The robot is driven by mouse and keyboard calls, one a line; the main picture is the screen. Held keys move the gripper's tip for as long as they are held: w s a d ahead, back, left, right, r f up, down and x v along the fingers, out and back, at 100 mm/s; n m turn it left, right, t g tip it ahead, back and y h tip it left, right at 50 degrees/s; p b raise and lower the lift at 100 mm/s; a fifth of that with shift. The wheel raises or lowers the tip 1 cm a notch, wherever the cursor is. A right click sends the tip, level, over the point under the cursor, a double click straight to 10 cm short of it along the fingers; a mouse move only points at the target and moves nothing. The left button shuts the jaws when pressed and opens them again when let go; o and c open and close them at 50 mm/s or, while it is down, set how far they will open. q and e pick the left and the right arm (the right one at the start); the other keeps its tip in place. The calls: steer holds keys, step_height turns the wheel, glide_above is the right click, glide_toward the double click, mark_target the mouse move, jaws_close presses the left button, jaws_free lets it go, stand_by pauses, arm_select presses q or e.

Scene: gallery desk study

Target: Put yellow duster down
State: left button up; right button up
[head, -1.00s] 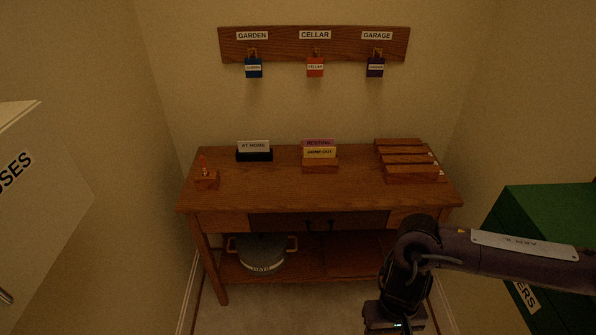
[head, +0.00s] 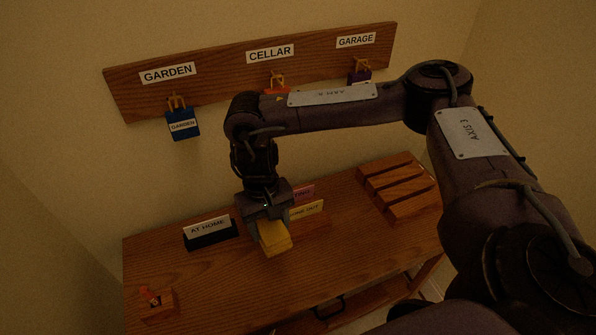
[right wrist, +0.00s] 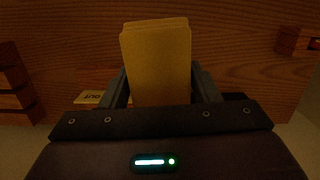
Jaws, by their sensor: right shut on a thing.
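My right gripper (head: 268,226) is shut on the yellow duster (head: 273,240), a folded yellow cloth block. In the head view it is over the wooden desk (head: 210,278), in front of the card holders. The right wrist view shows the duster (right wrist: 157,60) between the two fingers (right wrist: 160,92). I cannot tell whether the duster touches the desk top. My left gripper is not in view.
The AT HOME sign (head: 208,229) stands left of the gripper. A slotted wooden rack (head: 398,187) is at right, a small wooden stand (head: 158,303) at front left.

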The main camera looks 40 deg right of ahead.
steer(key=shift+m, duration=0.3)
steer(key=w+r, duration=0.3)
steer(key=shift+d+r, duration=0.1)
steer(key=shift+r, duration=0.1)
steer(key=shift+s+f, duration=0.1)
steer(key=shift+f, duration=0.2)
steer(key=b, duration=0.2)
glide_above(271, 260)
step_height(271, 260, down, 7)
steer(key=shift+r, duration=0.2)
steer(key=f, duration=0.2)
steer(key=f+b, duration=0.1)
steer(key=f, duration=0.2)
steer(key=f+b, duration=0.1)
steer(key=f, duration=0.1)
steer(key=shift+w+f, duration=0.25)
steer(key=shift+w, duration=0.05)
steer(key=shift+f+b, duration=0.9)
steer(key=shift+f, duration=1.5)
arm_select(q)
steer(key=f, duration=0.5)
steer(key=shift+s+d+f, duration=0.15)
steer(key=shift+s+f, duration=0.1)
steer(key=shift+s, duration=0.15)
arm_select(e)
steer(key=shift+r, duration=0.1)
steer(key=o, duration=1)
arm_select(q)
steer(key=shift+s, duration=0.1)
